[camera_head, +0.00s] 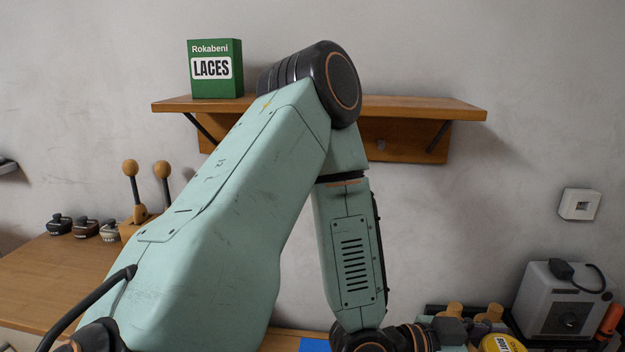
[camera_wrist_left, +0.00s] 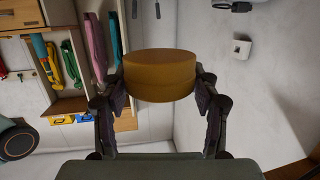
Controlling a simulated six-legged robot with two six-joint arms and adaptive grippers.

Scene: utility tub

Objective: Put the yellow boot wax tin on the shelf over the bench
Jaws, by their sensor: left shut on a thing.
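The yellow boot wax tin (camera_wrist_left: 159,78) is a short round tin, held between both fingers of my left gripper (camera_wrist_left: 158,90) in the left wrist view. In the head view the tin's yellow printed top (camera_head: 503,344) shows at the bottom right edge, partly cut off, beside the end of my left arm. The wooden shelf (camera_head: 425,104) is on the wall in the upper middle, well above the tin. My left arm crosses in front of its middle and hides part of it. The wooden bench (camera_head: 75,272) shows at lower left. My right gripper is not in view.
A green laces box (camera_head: 216,68) stands on the shelf's left end; the right end looks clear. Small tins (camera_head: 85,227) and a wooden stand with two knobbed rods (camera_head: 136,190) sit at left. A grey box (camera_head: 562,305) stands at lower right.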

